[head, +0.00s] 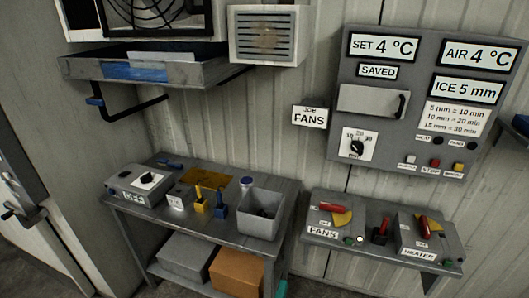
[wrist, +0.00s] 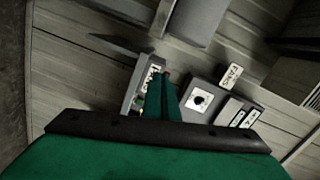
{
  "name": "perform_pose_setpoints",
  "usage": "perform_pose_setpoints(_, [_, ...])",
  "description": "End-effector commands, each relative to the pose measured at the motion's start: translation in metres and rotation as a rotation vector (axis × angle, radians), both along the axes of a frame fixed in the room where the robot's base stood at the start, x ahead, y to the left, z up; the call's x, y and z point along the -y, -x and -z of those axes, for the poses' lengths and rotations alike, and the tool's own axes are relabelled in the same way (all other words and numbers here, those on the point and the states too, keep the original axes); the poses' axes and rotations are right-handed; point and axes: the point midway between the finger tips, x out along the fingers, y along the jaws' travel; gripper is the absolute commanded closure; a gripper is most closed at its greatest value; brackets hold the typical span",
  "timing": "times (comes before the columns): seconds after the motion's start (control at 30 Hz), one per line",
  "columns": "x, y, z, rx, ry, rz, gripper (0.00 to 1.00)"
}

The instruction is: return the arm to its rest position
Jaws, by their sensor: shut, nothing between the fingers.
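My gripper (wrist: 163,82) shows in the wrist view as narrow green fingers, shut and with nothing between them. The wide green part of my wrist fills the bottom of that view. I cannot tell how far the fingers are from the wall.
The head view shows a grey control panel (head: 376,82) on the ribbed wall. Below are a bench (head: 240,243) with a grey bin (head: 262,222) and a shelf with FANS (head: 329,217) and HEATER (head: 428,237) switch boxes. A tray shelf (head: 85,68) juts out at upper left.

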Motion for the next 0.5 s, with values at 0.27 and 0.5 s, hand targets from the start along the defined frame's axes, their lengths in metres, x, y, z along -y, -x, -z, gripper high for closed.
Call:
perform_pose_setpoints(0.27, [-0.031, 0.083, 0.034, -0.118, 0.242, -0.121, 1.00])
perform_pose_setpoints(0.5, [-0.051, 0.167, 0.044, -0.196, 0.513, -0.232, 1.00])
